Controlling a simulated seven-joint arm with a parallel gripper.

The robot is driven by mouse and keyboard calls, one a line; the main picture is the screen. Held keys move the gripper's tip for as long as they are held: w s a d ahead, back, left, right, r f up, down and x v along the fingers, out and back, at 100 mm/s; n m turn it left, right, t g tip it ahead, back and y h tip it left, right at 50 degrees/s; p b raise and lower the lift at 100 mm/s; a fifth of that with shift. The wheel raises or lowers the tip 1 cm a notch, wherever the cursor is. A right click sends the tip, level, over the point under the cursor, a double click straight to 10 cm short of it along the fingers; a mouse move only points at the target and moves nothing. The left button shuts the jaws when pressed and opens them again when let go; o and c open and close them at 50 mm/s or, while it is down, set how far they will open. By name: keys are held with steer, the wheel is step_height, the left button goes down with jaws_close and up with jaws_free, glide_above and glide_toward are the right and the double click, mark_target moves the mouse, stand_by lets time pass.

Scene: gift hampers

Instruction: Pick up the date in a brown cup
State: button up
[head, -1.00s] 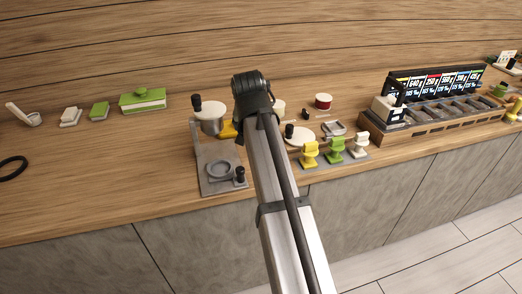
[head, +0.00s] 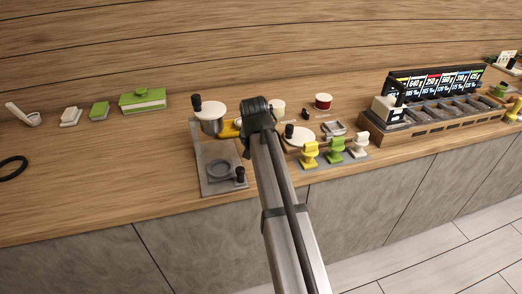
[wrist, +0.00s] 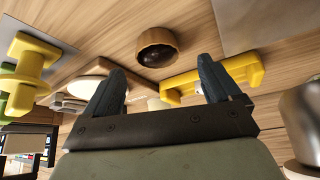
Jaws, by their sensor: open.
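A small round brown cup (wrist: 157,36) stands on the wooden counter in the upper middle of the wrist view. The dark date (wrist: 156,54) lies inside it. My gripper (wrist: 160,66) is open and empty, with one finger either side of the cup's line in that view and the cup beyond the fingertips. In the head view my arm hides the cup and the fingers.
A yellow object (wrist: 212,82) lies close to the cup, partly behind my right finger. A round pale lid or board (wrist: 100,91) is behind the left finger. A grey metal stand (head: 218,182) and yellow, green and white clips (head: 335,147) flank my arm.

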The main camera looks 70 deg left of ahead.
steer(key=x, duration=0.3)
steer(key=shift+w+f, duration=0.1)
steer(key=shift+w, duration=0.05)
steer(key=shift+c, duration=0.2)
steer(key=c, duration=1)
